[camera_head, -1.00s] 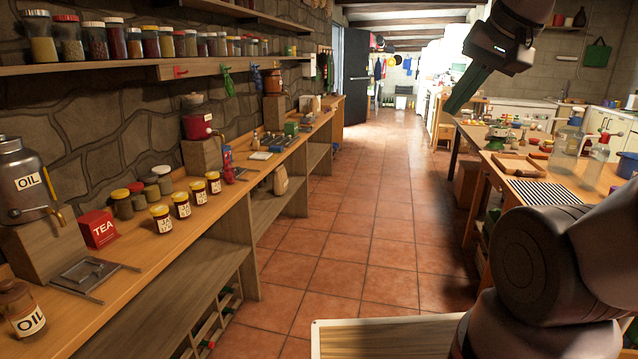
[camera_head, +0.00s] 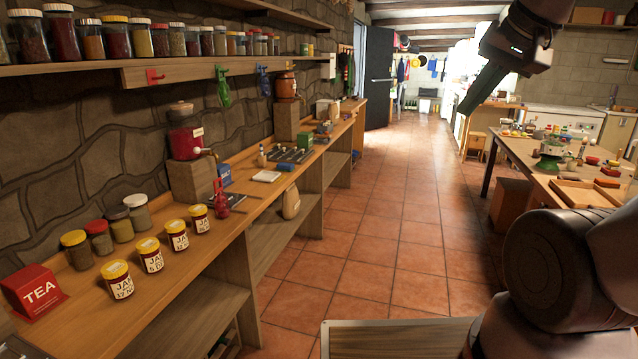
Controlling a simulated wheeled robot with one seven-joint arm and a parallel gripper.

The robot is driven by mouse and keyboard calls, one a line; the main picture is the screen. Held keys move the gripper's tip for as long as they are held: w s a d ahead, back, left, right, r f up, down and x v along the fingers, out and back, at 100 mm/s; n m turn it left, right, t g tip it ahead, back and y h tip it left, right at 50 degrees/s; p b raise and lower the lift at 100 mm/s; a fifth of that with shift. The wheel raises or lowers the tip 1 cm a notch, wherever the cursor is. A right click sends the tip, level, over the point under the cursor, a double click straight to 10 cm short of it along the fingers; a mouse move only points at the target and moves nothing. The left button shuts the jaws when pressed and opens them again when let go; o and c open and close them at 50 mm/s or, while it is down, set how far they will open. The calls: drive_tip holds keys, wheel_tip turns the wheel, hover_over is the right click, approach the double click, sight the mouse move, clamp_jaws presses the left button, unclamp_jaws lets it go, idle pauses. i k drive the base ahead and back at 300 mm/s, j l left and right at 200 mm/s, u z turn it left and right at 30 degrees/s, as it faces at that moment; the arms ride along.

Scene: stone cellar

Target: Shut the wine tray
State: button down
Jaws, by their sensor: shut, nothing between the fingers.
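My gripper (camera_head: 484,90) is raised at the upper right, over the floor of the aisle. Its dark green fingers point down and left. They are shut and empty, touching nothing. I cannot clearly make out the wine tray. Under the left counter (camera_head: 185,325), at the bottom edge of the view, only a small dark part of what may be the bottle rack shows. Whether a tray there is pulled out or shut cannot be told.
Yellow-lidded jars (camera_head: 150,254), a red tea box (camera_head: 36,292) and a red dispenser (camera_head: 185,140) stand on the left counter. A cluttered table (camera_head: 535,165) stands at the right, with a brown box (camera_head: 512,200) by it. The tiled floor (camera_head: 385,240) between is clear.

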sight(324, 141)
drive_tip(key=i, duration=0.75)
drive_tip(key=i+j, duration=0.15)
drive_tip(key=i, duration=0.55)
drive_tip(key=i+z, duration=0.1)
drive_tip(key=i, duration=0.65)
drive_tip(key=i+j, duration=0.15)
drive_tip(key=i, duration=0.45)
drive_tip(key=i+j, duration=0.15)
drive_tip(key=i, duration=0.4)
drive_tip(key=i+j+u, duration=0.1)
drive_tip(key=i, duration=0.5)
